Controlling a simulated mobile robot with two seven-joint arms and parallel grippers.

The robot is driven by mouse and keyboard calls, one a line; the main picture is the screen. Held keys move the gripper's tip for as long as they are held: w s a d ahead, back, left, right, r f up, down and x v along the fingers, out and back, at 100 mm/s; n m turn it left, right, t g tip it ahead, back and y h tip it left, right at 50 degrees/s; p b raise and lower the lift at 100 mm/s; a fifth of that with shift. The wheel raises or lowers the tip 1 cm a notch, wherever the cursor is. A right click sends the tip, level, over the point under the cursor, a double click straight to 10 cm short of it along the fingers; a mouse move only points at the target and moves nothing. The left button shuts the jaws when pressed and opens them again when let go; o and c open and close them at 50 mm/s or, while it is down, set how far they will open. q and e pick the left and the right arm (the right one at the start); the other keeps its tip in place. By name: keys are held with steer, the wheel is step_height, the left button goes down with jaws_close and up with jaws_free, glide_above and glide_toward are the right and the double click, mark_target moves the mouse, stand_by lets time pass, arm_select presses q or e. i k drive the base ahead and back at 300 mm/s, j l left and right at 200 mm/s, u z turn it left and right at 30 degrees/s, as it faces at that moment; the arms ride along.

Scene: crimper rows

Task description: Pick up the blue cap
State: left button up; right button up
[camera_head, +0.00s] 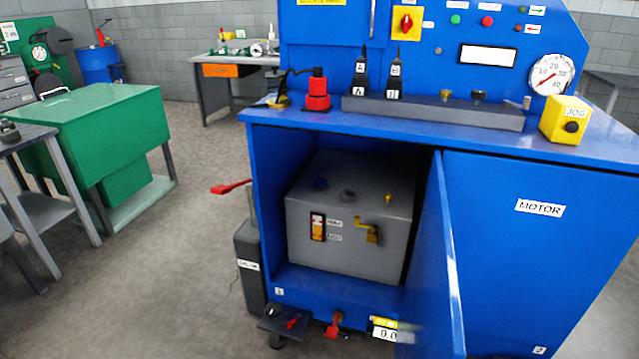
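A small dark blue cap (320,183) sits on the top of a grey tank (335,230), near the tank's left side. The tank stands inside the open left compartment of the blue machine cabinet (262,190). The cap is in the shade under the worktop, but nothing covers it. Neither of my grippers shows in the head view.
The compartment's blue door (440,260) stands open, swung outward on the right of the opening. A filler neck (348,195) and a brass fitting (388,198) are also on the tank top. A red lever (231,187) sticks out left of the cabinet.

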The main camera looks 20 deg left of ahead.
mark_target(320, 182)
steer(key=j+z, duration=0.35)
steer(key=j, duration=0.25)
steer(key=j+z, duration=0.35)
steer(key=j, duration=0.25)
steer(key=i+j+z, duration=0.25)
steer(key=j, duration=0.3)
steer(key=i+j+z, duration=0.3)
steer(key=i+j, duration=0.15)
steer(key=j, duration=0.25)
steer(key=i+j+z, duration=0.1)
steer(key=i+j, duration=0.1)
steer(key=j, duration=0.1)
